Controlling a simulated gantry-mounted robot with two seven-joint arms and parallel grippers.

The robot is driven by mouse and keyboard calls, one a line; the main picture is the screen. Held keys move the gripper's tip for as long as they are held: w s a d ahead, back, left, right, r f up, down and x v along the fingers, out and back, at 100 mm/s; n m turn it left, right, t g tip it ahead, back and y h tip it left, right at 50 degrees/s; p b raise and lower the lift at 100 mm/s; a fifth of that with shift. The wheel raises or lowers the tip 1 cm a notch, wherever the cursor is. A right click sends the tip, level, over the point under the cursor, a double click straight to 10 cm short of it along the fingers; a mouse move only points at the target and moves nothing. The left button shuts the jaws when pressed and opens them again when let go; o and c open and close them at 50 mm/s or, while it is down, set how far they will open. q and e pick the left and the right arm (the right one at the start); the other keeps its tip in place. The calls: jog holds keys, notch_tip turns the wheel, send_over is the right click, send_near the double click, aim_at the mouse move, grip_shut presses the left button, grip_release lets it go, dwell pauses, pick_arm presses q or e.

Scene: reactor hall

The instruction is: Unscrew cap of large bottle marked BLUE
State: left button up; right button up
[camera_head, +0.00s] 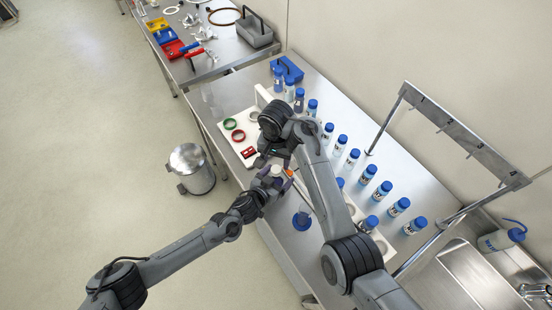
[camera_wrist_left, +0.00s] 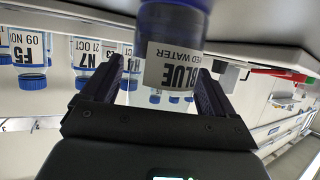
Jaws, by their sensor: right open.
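The large bottle (camera_wrist_left: 173,65) stands between my left gripper's fingers in the left wrist view. Its label reads BLUE, upside down, and blue shows at the picture's top. My left gripper (camera_wrist_left: 160,85) has one finger on each side of it; I cannot tell whether both press on it. In the head view my left gripper (camera_head: 273,179) is at the bench's front edge, beside a pale round top. My right gripper (camera_head: 280,157) is open, close to that top and just beyond it. The bottle's cap cannot be made out; my arms hide much here.
Several blue-capped bottles (camera_head: 341,144) stand in a row along the bench. A white board (camera_head: 241,131) holds green and red rings. A metal rack (camera_head: 468,143) rises at right. A bin (camera_head: 191,168) stands on the floor.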

dwell(0.3)
pick_arm(q)
jog(key=v, duration=0.9)
jog(key=shift+s+a, duration=0.15)
jog(key=shift+s, duration=0.05)
pick_arm(e)
jog(key=shift+r, duration=0.25)
pick_arm(q)
jog(key=shift+s+a+r, duration=0.3)
jog(key=shift+s+a, duration=0.05)
jog(key=shift+s, duration=0.15)
jog(key=shift+c, duration=0.4)
